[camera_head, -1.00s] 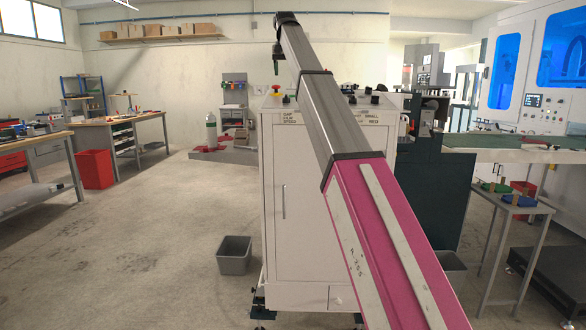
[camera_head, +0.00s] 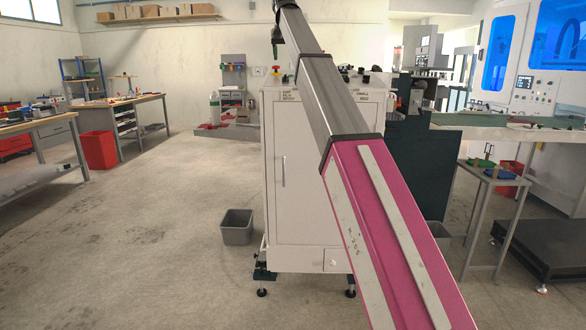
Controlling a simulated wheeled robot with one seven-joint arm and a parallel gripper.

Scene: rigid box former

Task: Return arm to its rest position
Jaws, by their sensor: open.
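My arm, with a pink section (camera_head: 392,222) and a grey section (camera_head: 328,95), reaches from the bottom right up to the top centre, in front of a white cabinet. My gripper (camera_head: 276,48) is the small dark part hanging down at the arm's far end, near the top edge of the view. It is open, and I see nothing held in it. Its fingers are too small to make out clearly.
The white machine cabinet (camera_head: 290,195) stands ahead, with knobs on top. A grey bin (camera_head: 237,226) is on the floor at its left. Workbenches (camera_head: 130,101) and a red bin (camera_head: 99,150) are at left. A small table (camera_head: 497,178) is at right. The left-centre floor is clear.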

